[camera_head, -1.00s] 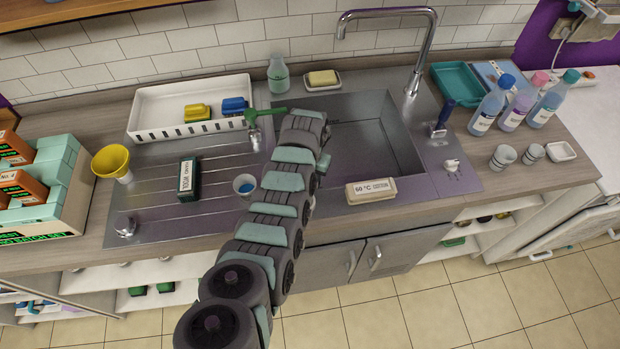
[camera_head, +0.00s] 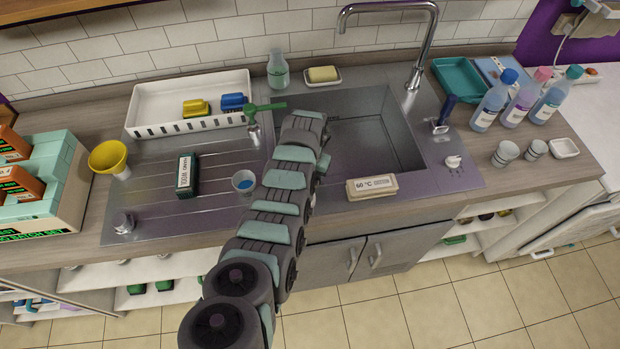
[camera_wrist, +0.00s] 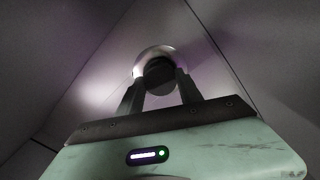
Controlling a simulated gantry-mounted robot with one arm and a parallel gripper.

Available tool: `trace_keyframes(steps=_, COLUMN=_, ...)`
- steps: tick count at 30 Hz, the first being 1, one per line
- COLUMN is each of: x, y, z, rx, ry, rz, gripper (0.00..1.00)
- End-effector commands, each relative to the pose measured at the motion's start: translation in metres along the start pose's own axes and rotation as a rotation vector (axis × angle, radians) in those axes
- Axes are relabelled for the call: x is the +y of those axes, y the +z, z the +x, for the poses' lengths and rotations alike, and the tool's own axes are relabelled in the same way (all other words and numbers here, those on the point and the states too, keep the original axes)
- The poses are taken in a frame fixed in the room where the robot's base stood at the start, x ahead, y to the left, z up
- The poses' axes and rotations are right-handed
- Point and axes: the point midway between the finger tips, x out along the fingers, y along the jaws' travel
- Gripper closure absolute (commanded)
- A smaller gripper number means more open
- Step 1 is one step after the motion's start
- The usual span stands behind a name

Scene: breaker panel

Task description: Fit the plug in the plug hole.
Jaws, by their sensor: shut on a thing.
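In the wrist view, my gripper (camera_wrist: 160,84) is shut on the plug (camera_wrist: 159,72), a dark round piece between the two fingertips. The shiny metal ring of the plug hole (camera_wrist: 152,51) shows just beyond and around the plug's far side. The plug overlaps the hole in this view; I cannot tell whether it touches the ring, sits above it or is inside it. In the head view, my arm reaches down into the left part of the sink basin (camera_head: 375,140). The arm hides my gripper, the plug and the plug hole there.
A tall tap (camera_head: 432,45) stands behind the basin. A 60 °C box (camera_head: 371,188) sits on the front rim. A cup (camera_head: 244,182) and a dark wool box (camera_head: 187,175) stand left of my arm. Bottles (camera_head: 520,104) stand on the right. The steel walls of the basin enclose my gripper.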

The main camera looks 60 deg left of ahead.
Motion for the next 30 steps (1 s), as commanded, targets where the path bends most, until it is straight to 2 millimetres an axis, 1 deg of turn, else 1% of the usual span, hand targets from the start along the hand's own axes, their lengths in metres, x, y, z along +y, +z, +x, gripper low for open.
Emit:
trace_keyframes(steps=11, x=-0.0002, y=-0.0003, z=0.0098, rx=0.001, ry=0.0, rz=0.0, gripper=1.0)
trace_keyframes(steps=12, x=-0.0003, y=-0.0004, z=0.0092, rx=0.001, ry=0.0, rz=0.0, gripper=0.56)
trace_keyframes(steps=21, x=-0.0003, y=-0.0004, z=0.0089, rx=0.001, ry=0.0, rz=-0.001, gripper=0.32)
trace_keyframes(steps=30, x=-0.0002, y=-0.0005, z=0.0077, rx=0.002, ry=0.0, rz=-0.001, gripper=0.32)
